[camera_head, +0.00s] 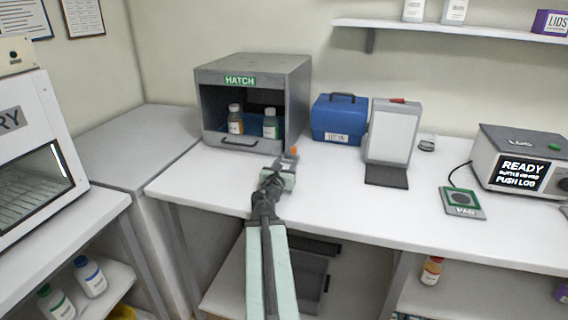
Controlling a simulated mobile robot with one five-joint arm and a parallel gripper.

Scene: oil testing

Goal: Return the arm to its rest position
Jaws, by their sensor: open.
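My arm reaches forward from the bottom of the head view over the white bench (330,205). My gripper (290,156) is at its end, open, just in front of the grey hatch box (285,85). I see nothing held between its fingers, though they are small in this view. Two bottles stand inside the open hatch: one with a brown body and dark cap (235,118), and one with a green cap (270,124). My gripper is outside the hatch, in front and to the right of the green-capped bottle.
A blue case (338,118), a white panel on a stand (391,135), a pad (463,203) and a READY device (522,160) stand to the right. A shelf (450,31) hangs above. A white cabinet (40,170) is at left. The bench front is clear between my arm and the pad.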

